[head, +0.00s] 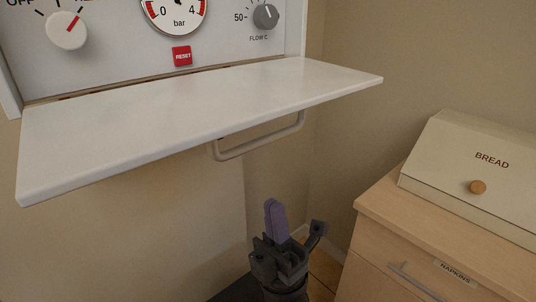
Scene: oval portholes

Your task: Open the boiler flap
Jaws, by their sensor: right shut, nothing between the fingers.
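The white boiler flap (190,112) is hinged at its back edge and stands open, folded down to about level below the control panel. Its bar handle (260,137) hangs on the underside near the front right. The boiler panel (110,60) is exposed behind the flap. My right gripper (275,215) is below the flap and the handle, apart from both. Its purple fingers point up, are shut together and hold nothing. My left gripper is not in view.
The panel has knobs (66,30), a gauge (173,10) and a red reset button (182,56). At right, a wooden cabinet (400,240) carries a bread box (470,170). Bare wall lies between the flap and cabinet.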

